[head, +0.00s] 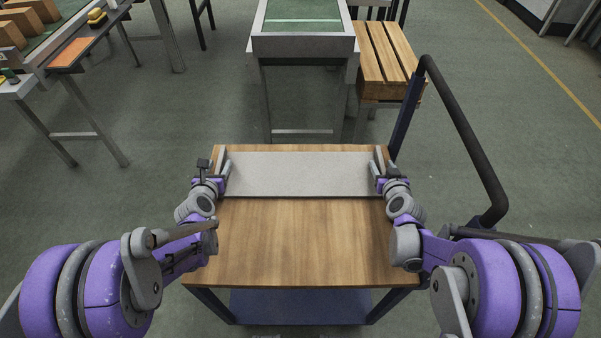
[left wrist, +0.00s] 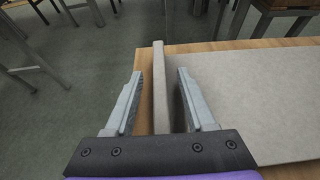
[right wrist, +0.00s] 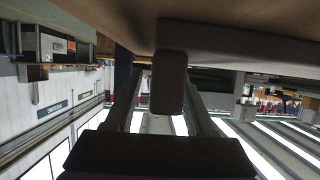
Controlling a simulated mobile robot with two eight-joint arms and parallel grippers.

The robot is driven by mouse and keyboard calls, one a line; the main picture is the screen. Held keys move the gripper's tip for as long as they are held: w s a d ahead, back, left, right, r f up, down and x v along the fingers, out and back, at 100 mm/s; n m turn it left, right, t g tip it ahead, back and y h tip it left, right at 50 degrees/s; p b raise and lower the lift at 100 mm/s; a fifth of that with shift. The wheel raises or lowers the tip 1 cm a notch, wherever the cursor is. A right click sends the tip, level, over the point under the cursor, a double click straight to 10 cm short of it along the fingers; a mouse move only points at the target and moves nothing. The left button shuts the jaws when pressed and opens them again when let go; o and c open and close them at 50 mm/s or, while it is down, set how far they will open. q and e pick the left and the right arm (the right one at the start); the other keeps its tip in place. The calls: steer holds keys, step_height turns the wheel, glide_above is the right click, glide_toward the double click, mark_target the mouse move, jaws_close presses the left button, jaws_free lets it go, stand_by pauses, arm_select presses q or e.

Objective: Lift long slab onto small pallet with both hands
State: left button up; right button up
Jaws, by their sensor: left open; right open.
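The long slab (head: 300,173) is pale grey and lies flat across the far half of a wooden cart top (head: 300,245). My left gripper (head: 222,174) is at its left end. In the left wrist view, the open fingers (left wrist: 160,78) stand either side of a narrow raised grey end piece (left wrist: 160,95), with gaps on both sides. My right gripper (head: 378,174) is at the right end. In the right wrist view, its open fingers (right wrist: 165,85) flank a dark end piece (right wrist: 168,80); contact is hard to tell. A slatted wooden pallet (head: 392,58) sits beyond, at the upper right.
A grey-framed conveyor with a green bed (head: 303,40) stands beyond the cart. The cart's dark handle (head: 465,135) rises at the right. Another conveyor with boxes (head: 35,30) is at the upper left. The near cart top is bare.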

arm_select(q)
jaws_close()
arm_select(e)
jaws_close()
stand_by(1.1)
